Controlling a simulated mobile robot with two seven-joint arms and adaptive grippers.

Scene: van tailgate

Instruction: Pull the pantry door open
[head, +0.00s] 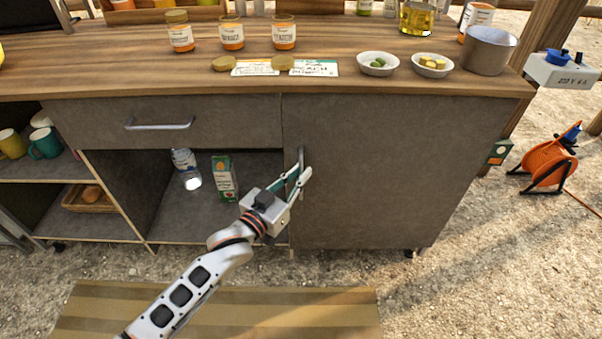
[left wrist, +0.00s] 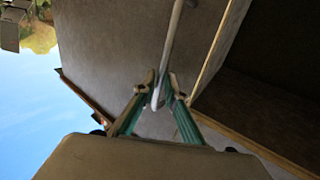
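The pantry door (head: 390,175) is the grey panel at the right of the counter unit. It looks closed, flush with the front. Its upright metal handle (head: 301,155) is near the door's left edge. My left gripper (head: 303,172) is at the handle's lower part. The handle (left wrist: 171,50) also shows in the left wrist view, running down between the two green-backed fingers. The left gripper (left wrist: 162,84) has its fingers drawn in close on both sides of the bar, shut on it as far as I can see. My right gripper is not in view.
An open shelf left of the door holds a bottle (head: 186,168) and a carton (head: 224,177). A drawer (head: 165,122) is above it. Jars, bowls and a metal pot (head: 488,50) stand on the countertop (head: 130,75). An orange cable reel (head: 548,165) is at the right. Gravel before the door is clear.

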